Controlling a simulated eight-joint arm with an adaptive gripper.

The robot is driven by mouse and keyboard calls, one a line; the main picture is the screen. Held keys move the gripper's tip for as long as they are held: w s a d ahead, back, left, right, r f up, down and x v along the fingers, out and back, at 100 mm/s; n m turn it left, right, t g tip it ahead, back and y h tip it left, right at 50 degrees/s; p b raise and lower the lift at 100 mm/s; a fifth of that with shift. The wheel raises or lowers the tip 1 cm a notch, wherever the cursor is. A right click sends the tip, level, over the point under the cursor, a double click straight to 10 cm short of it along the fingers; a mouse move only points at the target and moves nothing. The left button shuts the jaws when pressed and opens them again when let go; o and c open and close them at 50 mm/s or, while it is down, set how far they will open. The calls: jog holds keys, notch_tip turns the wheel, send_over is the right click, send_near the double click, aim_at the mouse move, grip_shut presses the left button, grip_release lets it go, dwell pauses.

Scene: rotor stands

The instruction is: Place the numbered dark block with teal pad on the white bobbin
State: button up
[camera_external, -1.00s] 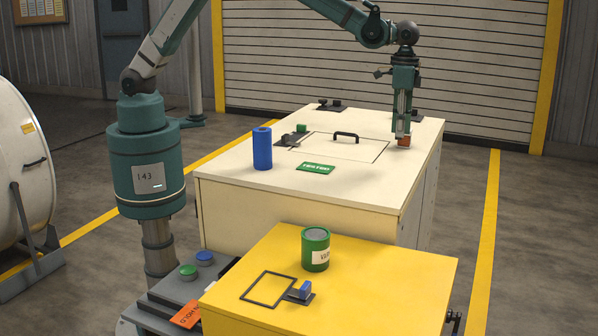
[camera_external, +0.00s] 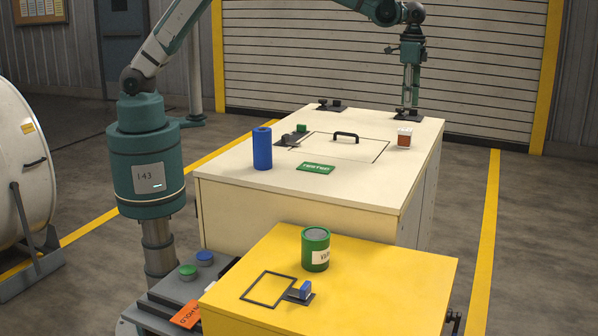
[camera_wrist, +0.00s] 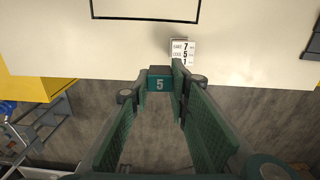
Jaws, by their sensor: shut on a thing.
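My gripper (camera_external: 409,99) is raised above the right rear of the cream cabinet. In the wrist view my gripper (camera_wrist: 170,90) has its fingers closed in around a dark block (camera_wrist: 159,83) with a teal face marked 5, held at the fingertips. In the external view the block cannot be told apart from the dark fixture behind it. A small white item with an orange-brown front (camera_external: 404,138) stands on the cabinet below; its printed white face (camera_wrist: 183,50) shows digits in the wrist view.
The cream cabinet (camera_external: 240,178) carries a blue cylinder (camera_external: 262,148), a green sign (camera_external: 316,167), a black handle (camera_external: 345,136) and dark fixtures (camera_external: 413,113). A green can (camera_external: 315,249) and a blue-topped fixture (camera_external: 303,291) stand on the yellow bench (camera_external: 400,280).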

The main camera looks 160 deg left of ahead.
jog(key=r, duration=0.2)
send_over(407, 129)
jog(key=shift+d+f, duration=0.15)
jog(key=shift+d, duration=0.05)
jog(key=shift+f, duration=0.15)
jog(key=shift+w+f, duration=0.1)
jog(key=shift+f, duration=2.9)
jog(key=shift+f+p, duration=0.35)
jog(key=shift+f, duration=1.5)
jog(key=shift+f, duration=0.2)
jog(key=o, duration=0.9)
